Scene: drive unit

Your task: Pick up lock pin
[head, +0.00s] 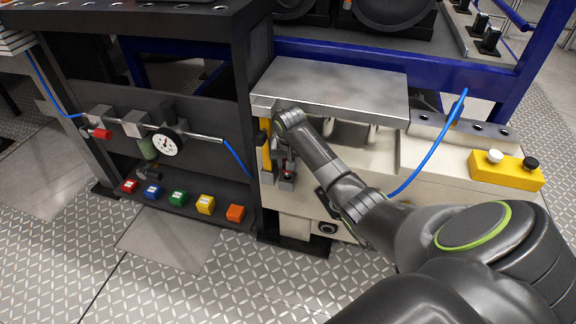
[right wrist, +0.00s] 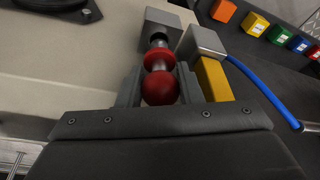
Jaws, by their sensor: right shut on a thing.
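The lock pin (right wrist: 160,86) has a red ball knob with a red collar and a grey shaft, seen in the right wrist view. Its far end meets a grey metal block (right wrist: 168,24). My right gripper (right wrist: 159,86) is shut around the red knob, one finger on each side. In the head view my right gripper (head: 287,170) is at the left end of the cream drive unit (head: 365,155), below the grey metal cover plate (head: 335,88). The pin is mostly hidden there by my arm. My left gripper is not in view.
A yellow block (right wrist: 213,78) stands close beside the pin. A dark panel at left carries a gauge (head: 167,142), blue hoses and several coloured blocks (head: 179,197). A yellow button box (head: 506,170) sits at right.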

